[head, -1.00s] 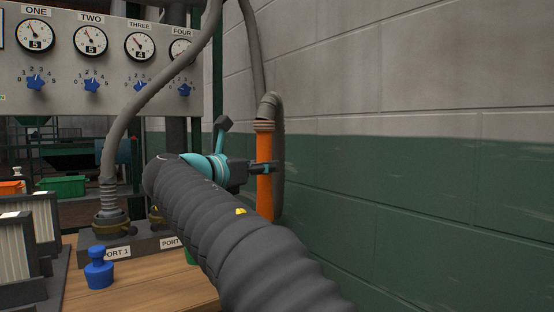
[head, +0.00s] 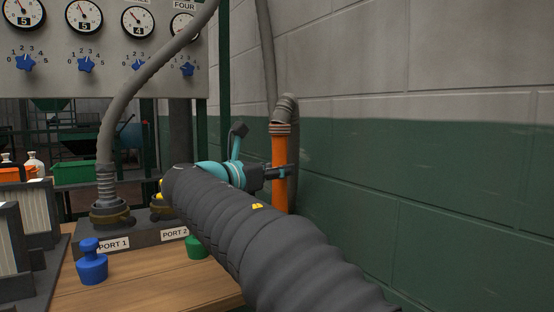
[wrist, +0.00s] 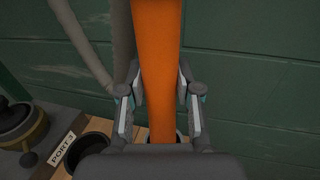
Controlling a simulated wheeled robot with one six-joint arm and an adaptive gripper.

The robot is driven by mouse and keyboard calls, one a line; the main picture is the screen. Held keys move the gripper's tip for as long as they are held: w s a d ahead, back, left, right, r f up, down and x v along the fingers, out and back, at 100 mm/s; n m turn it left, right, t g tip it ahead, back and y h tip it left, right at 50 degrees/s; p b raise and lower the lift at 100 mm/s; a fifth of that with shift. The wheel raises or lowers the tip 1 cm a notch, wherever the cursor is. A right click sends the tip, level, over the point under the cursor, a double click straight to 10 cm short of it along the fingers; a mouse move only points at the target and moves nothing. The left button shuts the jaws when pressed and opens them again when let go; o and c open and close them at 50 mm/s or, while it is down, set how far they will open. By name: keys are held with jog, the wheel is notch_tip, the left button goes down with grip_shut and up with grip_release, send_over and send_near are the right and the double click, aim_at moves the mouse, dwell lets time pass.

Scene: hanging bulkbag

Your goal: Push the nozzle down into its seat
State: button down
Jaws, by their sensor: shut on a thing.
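The nozzle is an orange tube (head: 279,150) with a grey ribbed hose bent over its top. It stands roughly upright in the head view, in front of the green wall. My gripper (head: 282,173) is shut on its side. In the wrist view the orange tube (wrist: 157,50) runs between my two fingers (wrist: 160,90). A port with a brass-coloured ring (wrist: 22,128) is at the left of the wrist view, near a PORT 3 label (wrist: 62,149). I cannot tell which seat lies under the tube.
A grey hose stands in the PORT 1 fitting (head: 110,211). A blue stopper (head: 91,264) and a green one (head: 196,247) stand on the wooden bench (head: 150,286). A gauge panel (head: 110,75) is behind. The green wall (head: 420,200) is close on the right.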

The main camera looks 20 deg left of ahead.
aim_at(275, 186)
notch_tip(275, 186, down, 2)
jog(key=shift+f+b, duration=0.25)
jog(key=shift+b, duration=0.8)
jog(key=shift+f, duration=0.6)
jog(key=shift+s+p, duration=0.1)
jog(key=shift+p, duration=0.3)
jog(key=shift+f+b, duration=0.65)
jog(key=shift+f, duration=1.6)
dwell(0.4)
jog(key=c, duration=0.7)
grip_release()
